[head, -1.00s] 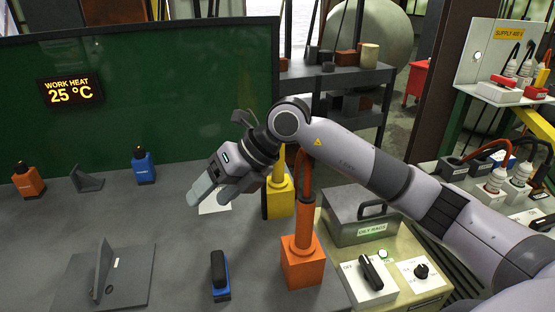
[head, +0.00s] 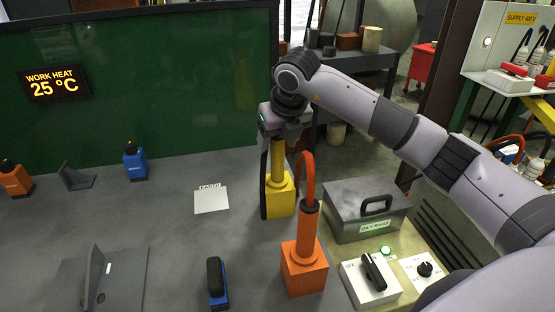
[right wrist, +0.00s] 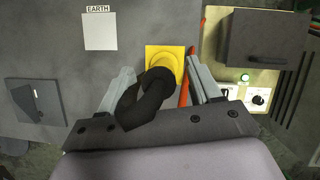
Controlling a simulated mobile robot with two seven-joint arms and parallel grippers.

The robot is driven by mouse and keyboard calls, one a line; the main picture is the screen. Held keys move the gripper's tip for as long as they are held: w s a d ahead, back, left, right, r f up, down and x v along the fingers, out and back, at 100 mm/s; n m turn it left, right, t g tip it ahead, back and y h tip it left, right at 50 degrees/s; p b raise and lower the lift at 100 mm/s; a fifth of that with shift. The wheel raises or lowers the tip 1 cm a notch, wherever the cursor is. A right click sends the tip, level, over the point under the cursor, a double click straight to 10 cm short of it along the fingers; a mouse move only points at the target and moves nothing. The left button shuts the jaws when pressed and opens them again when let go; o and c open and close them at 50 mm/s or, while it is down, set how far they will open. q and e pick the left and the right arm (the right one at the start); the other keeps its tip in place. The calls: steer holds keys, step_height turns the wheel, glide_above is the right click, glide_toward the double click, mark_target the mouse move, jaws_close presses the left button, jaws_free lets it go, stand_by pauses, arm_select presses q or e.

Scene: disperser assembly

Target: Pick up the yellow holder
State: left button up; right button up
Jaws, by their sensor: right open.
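The yellow holder (head: 281,197) stands upright on the grey table, with a square base, a round yellow stem and a dark cable-like part down its left side. In the right wrist view its yellow base (right wrist: 165,56) shows behind a thick black curved part that hides much of it. My right gripper (head: 279,136) points down over the top of the holder. In the right wrist view its open fingers (right wrist: 161,82) lie on either side of the black part and the yellow stem, with gaps visible. My left gripper is out of view.
An orange holder (head: 304,266) with a curved cable stands just in front. A grey oily-rags box (head: 366,210) and a switch box (head: 370,283) are to the right. A white EARTH plate (head: 211,201) lies left. A green screen (head: 140,90) stands behind.

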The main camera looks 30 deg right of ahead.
steer(key=shift+x, duration=1.15)
steer(key=shift+r, duration=0.1)
steer(key=c, duration=1)
steer(key=shift+c, duration=0.2)
